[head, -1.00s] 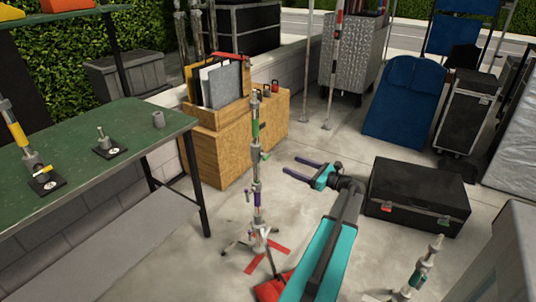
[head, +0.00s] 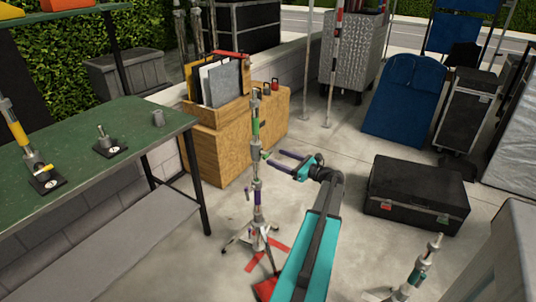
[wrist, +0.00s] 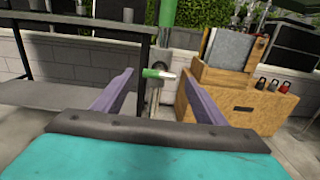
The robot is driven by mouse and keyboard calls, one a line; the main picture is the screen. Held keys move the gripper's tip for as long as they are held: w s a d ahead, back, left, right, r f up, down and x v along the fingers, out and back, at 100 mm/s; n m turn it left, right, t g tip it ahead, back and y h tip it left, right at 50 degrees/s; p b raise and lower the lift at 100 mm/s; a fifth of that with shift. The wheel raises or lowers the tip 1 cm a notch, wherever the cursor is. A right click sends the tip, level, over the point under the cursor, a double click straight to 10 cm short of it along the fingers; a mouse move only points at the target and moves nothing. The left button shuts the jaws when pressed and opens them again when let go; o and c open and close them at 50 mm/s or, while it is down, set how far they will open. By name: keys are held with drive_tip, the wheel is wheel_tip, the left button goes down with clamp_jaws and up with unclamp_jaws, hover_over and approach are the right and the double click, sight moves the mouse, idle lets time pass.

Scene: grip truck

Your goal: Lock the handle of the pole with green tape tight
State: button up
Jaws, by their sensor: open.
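The pole with green tape (head: 255,128) stands upright on a tripod base in the head view. It has a green band on its upper part and purple tape lower down. In the wrist view the pole's green tape (wrist: 168,12) is at the top. Its handle (wrist: 158,74), green with a pale metal tip, sticks out sideways below. My gripper (head: 274,157) is open and empty, just right of the pole at about handle height. In the wrist view the handle appears between the two purple fingertips; I cannot tell if they touch it.
A green table (head: 100,150) stands at left with small stands on it. A wooden crate (head: 232,140) is behind the pole. A black case (head: 418,192) lies on the floor at right. Another pole (head: 418,270) stands at lower right.

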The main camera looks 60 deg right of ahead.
sight(269, 154)
drive_tip(key=shift+w+d, duration=0.1)
drive_tip(key=shift+w, duration=3)
drive_tip(key=c, duration=1.1)
drive_tip(key=shift+o, duration=0.2)
drive_tip(key=shift+f+n+b, duration=0.15)
drive_tip(key=shift+n+b, duration=0.3)
drive_tip(key=shift+n, duration=0.55)
drive_tip(key=o, duration=1.1)
drive_tip(key=shift+c, duration=0.2)
drive_tip(key=shift+s, duration=0.15)
drive_tip(key=s+b, duration=0.1)
drive_tip(key=s, duration=1.2)
drive_tip(key=shift+s+a, duration=0.3)
